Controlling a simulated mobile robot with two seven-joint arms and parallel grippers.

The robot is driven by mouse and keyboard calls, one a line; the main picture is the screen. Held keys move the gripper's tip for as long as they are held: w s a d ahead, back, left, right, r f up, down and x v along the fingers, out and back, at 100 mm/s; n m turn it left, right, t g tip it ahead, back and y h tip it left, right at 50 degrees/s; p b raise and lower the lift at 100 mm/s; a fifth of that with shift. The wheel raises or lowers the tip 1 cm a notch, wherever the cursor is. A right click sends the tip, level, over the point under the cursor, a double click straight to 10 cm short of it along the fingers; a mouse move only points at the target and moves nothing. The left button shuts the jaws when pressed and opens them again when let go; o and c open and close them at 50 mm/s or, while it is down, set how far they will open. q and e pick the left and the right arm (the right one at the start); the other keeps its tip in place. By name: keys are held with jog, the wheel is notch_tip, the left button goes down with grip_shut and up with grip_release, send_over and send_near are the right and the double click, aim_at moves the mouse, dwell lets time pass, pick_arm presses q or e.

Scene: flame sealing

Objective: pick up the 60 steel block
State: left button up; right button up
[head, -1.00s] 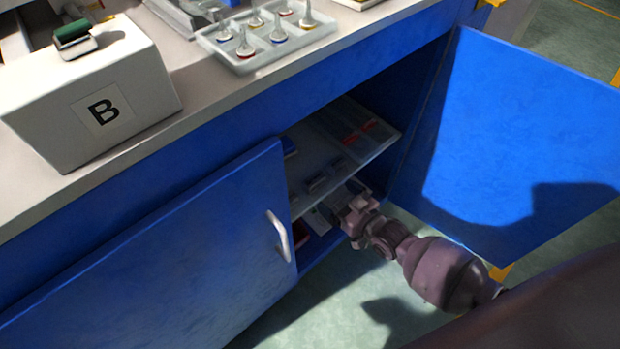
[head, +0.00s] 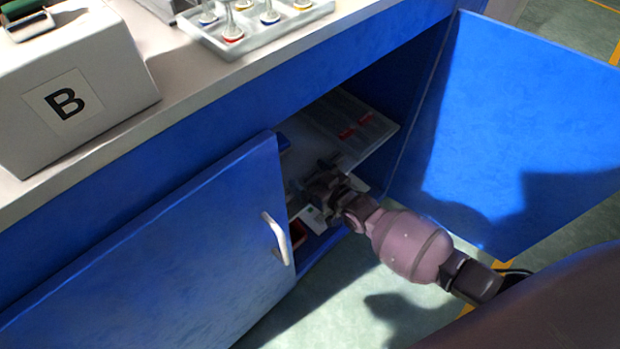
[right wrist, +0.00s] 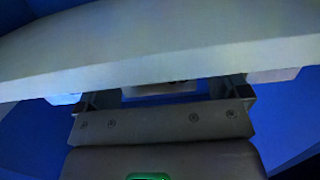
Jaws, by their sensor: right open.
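My right gripper (head: 325,180) reaches into the open cupboard at the front edge of the shelf. In the right wrist view its two open fingers (right wrist: 165,90) point forward, and a pale block (right wrist: 160,88) shows in the space between them. Dark marks on that block are partly cut off, so I cannot read them as 60. I cannot tell whether the fingers touch it. A wide pale band, which looks like the shelf edge, hides most of what lies beyond. In the head view the gripper covers this spot. My left gripper is not in view.
The shelf (head: 350,157) holds a tray with red pieces (head: 348,132). A red item (head: 298,232) lies below. The left door (head: 150,255) is closed; the right door (head: 520,130) stands open. Box B (head: 75,85) and a tray (head: 265,42) stand on the counter.

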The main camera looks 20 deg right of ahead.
jog(key=shift+c, duration=0.2)
jog(key=c, duration=1.2)
jog(key=shift+r, duration=0.1)
jog(key=shift+c, duration=0.4)
